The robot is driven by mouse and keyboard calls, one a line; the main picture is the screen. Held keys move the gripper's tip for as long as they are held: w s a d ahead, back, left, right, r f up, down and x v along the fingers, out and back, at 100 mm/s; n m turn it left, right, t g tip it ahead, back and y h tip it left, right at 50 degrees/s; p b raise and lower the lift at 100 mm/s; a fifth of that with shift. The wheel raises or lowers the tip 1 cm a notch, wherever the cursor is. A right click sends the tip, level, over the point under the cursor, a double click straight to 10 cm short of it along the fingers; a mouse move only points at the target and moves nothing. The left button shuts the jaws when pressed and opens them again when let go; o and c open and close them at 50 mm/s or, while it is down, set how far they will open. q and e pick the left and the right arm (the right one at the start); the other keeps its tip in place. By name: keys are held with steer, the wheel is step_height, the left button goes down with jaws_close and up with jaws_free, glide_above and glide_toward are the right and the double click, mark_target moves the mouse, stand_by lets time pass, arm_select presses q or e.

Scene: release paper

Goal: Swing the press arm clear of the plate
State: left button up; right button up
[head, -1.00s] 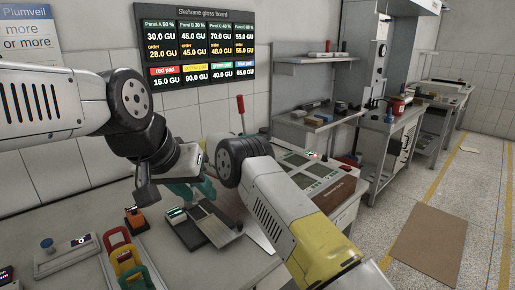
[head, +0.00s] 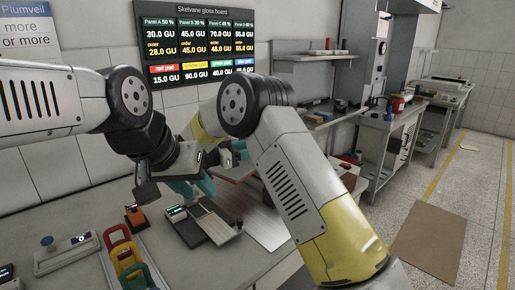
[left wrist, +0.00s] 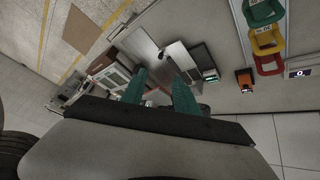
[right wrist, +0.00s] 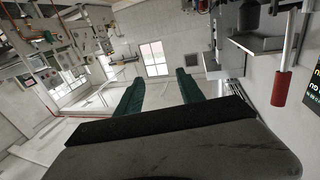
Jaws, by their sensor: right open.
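A red grip (right wrist: 282,88) on a metal rod shows at the right of the right wrist view, beside a grey metal mechanism (right wrist: 262,42). It looks like the press arm's handle, but my right arm hides it in the head view. My right gripper (right wrist: 159,76) is open and empty, with the red grip off to its right. My left gripper (left wrist: 160,76) has its teal fingers apart with nothing between them, above the bench. A bare shiny metal plate (head: 262,226) lies on the bench; I cannot tell whether it is the press's plate.
Red, yellow and green pads (head: 125,262) stand at the front left of the bench, near an orange device (head: 135,216). A dark gauge tray (head: 186,228) lies beside the plate. Floor is open around a brown mat (head: 428,240).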

steer(key=shift+s, duration=0.35)
